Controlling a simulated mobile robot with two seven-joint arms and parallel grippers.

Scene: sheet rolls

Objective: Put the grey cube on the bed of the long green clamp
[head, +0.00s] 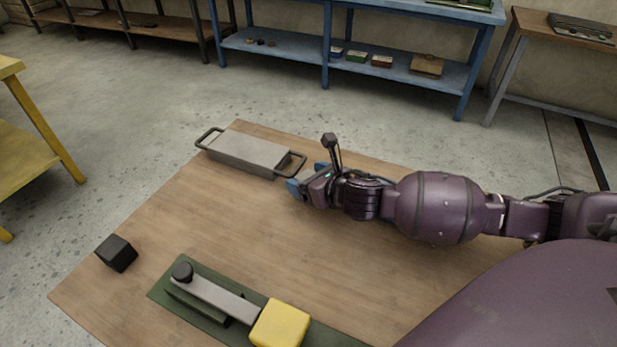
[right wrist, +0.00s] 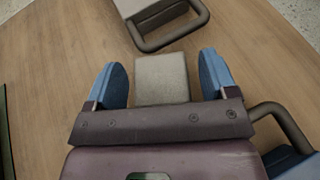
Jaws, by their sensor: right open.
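My right gripper (head: 304,180) is open, with blue fingers, low over the table's far part. In the right wrist view, a pale grey cube (right wrist: 162,78) lies between the fingers of the right gripper (right wrist: 163,84), with a gap on each side; its near part is hidden by the gripper. The cube is hidden in the head view. The long green clamp (head: 160,294) lies at the table's near side, with a grey bar (head: 214,297) and black knob along it. A yellow block (head: 280,325) is at the bar's right end. My left gripper is not in view.
A grey lidded box with loop handles (head: 249,152) stands just left of the right gripper; its handle (right wrist: 170,42) is ahead of the cube in the wrist view. A black cube (head: 116,252) sits at the left edge. The wooden table (head: 190,225) is clear mid-left.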

